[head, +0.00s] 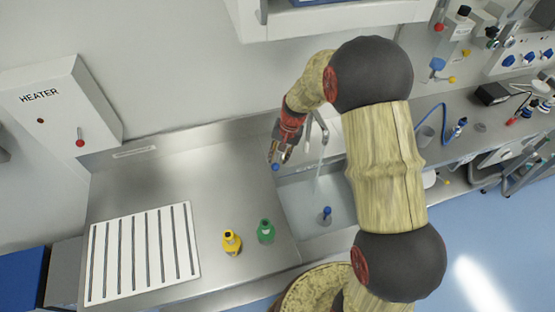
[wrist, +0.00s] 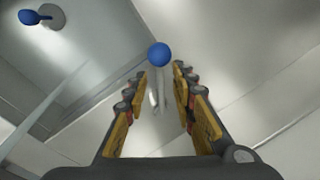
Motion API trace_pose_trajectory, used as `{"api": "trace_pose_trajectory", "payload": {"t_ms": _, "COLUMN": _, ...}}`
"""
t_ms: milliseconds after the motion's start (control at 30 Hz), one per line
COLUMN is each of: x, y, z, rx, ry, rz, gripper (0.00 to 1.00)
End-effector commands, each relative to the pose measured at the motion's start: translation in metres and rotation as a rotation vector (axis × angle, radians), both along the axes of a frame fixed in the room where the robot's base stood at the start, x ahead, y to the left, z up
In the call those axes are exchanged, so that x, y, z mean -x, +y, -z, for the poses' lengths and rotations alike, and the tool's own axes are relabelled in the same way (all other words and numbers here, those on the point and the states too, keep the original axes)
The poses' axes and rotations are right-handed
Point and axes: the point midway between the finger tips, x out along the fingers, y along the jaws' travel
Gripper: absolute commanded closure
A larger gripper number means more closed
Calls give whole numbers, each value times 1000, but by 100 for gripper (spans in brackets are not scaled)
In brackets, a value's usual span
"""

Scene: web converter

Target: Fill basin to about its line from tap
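The steel basin (head: 340,190) is sunk in the counter, partly hidden by my arm. The tap (head: 311,128) stands at its back, and a thin pale stream (head: 318,178) falls from it into the basin. The stream crosses the left of the wrist view (wrist: 47,107). A blue-knobbed plug or valve (head: 327,211) stands on the basin floor; it also shows in the wrist view (wrist: 35,17). My gripper (head: 281,157) is open by the basin's left back edge. A blue-ball lever (wrist: 159,54) lies between its parted fingers (wrist: 159,82). I cannot make out the fill line or water level.
A yellow bottle (head: 232,243) and a green bottle (head: 266,231) stand on the counter left of the basin. A white slotted rack (head: 143,255) lies farther left. The heater box (head: 62,105) is on the wall.

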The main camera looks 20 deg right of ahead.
Motion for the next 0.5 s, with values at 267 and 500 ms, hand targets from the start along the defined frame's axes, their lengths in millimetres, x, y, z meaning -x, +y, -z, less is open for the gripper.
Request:
{"api": "trace_pose_trajectory", "payload": {"t_ms": 267, "x": -2, "y": 4, "z": 19, "rx": 0, "ry": 0, "rz": 0, "gripper": 74}}
{"api": "trace_pose_trajectory", "payload": {"t_ms": 500, "x": -2, "y": 4, "z": 19, "rx": 0, "ry": 0, "rz": 0, "gripper": 74}}
